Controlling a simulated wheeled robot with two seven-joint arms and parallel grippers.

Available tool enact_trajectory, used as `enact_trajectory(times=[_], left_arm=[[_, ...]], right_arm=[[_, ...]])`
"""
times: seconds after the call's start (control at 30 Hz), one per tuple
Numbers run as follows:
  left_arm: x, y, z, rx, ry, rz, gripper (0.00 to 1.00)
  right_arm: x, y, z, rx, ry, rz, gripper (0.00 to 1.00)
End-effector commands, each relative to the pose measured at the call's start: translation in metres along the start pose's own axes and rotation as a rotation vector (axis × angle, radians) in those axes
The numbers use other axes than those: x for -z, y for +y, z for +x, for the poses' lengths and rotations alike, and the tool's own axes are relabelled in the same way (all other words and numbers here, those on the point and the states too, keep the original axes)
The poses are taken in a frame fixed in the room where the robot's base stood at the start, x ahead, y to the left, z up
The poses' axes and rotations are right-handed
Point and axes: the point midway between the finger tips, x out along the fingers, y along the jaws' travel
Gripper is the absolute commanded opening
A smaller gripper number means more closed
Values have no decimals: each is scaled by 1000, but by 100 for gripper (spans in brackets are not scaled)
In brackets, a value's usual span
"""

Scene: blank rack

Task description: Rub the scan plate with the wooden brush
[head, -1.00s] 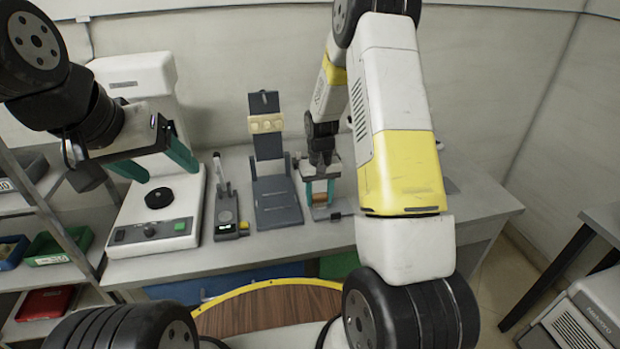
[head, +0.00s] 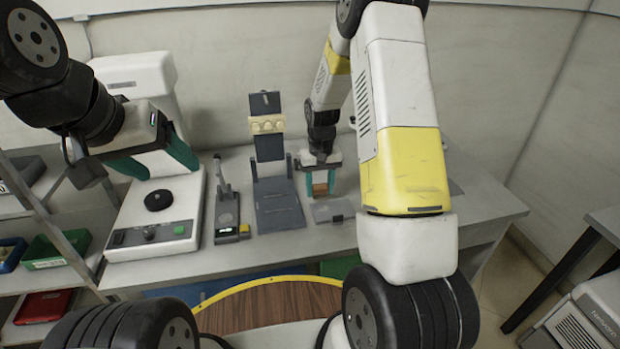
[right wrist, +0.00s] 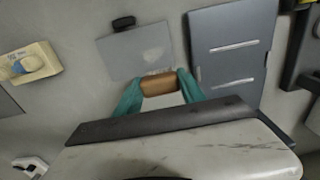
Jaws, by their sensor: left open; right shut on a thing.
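The scan plate (head: 333,211) is a flat grey plate with a dark knob at one edge, lying on the bench. In the right wrist view the plate (right wrist: 125,58) bears a pale smudge. My right gripper (head: 319,190) is shut on the wooden brush (head: 320,188), a brown block with pale bristles below. In the right wrist view the brush (right wrist: 158,86) is at the plate's edge away from the knob; I cannot tell whether the bristles touch it. My left gripper (head: 155,165) is open and empty, above the white instrument.
A blue-grey stand (head: 279,205) is beside the plate, and a small meter (head: 227,216) stands left of it. The white instrument (head: 150,225) fills the bench's left end. A cream tray (right wrist: 35,66) with a blue-white item lies on the plate's other side.

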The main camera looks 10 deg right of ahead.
Motion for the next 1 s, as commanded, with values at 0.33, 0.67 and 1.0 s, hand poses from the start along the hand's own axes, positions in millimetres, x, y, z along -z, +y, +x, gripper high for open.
enact_trajectory(times=[0.33, 0.67, 1.0], left_arm=[[0, 0, 0, 0, 0, 0, 68], [0, 0, 0, 0, 0, 0, 68], [0, 0, 0, 0, 0, 0, 68]], right_arm=[[-1, 0, -30, 0, -2, 0, 14], [-2, 1, -55, 0, -3, 0, 14], [-3, 2, -56, 0, -4, 1, 14]])
